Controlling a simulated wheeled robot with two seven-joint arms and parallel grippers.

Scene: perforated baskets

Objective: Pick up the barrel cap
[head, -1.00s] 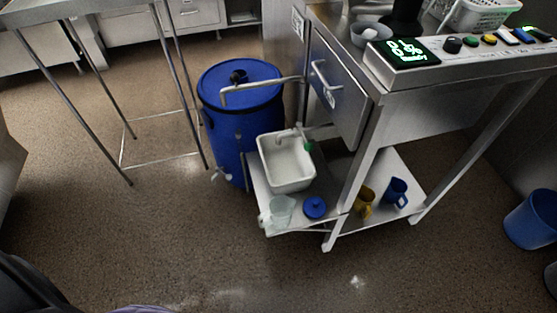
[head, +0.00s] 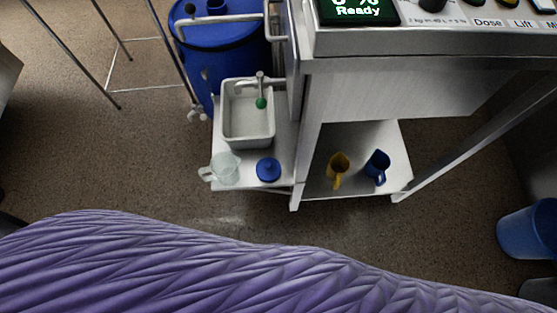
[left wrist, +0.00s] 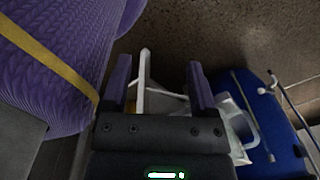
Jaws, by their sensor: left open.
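The barrel cap, a small round blue lid with a knob (head: 268,170), lies on the low white shelf in the head view, right of a clear jug and below the sink. The blue barrel (head: 226,45) stands behind that shelf, cut by the top edge. A blue drum-like shape also shows at the right of the left wrist view (left wrist: 268,112). My left gripper (left wrist: 160,86) is open, with its two purple fingers apart and nothing seen held between them. I cannot make out the cap in the left wrist view. My right gripper is not in view.
A white sink (head: 248,138) with a tap and a clear jug (head: 224,168) share the low shelf. A blue bin (head: 528,230) is at the right. My purple sleeve covers the bottom.

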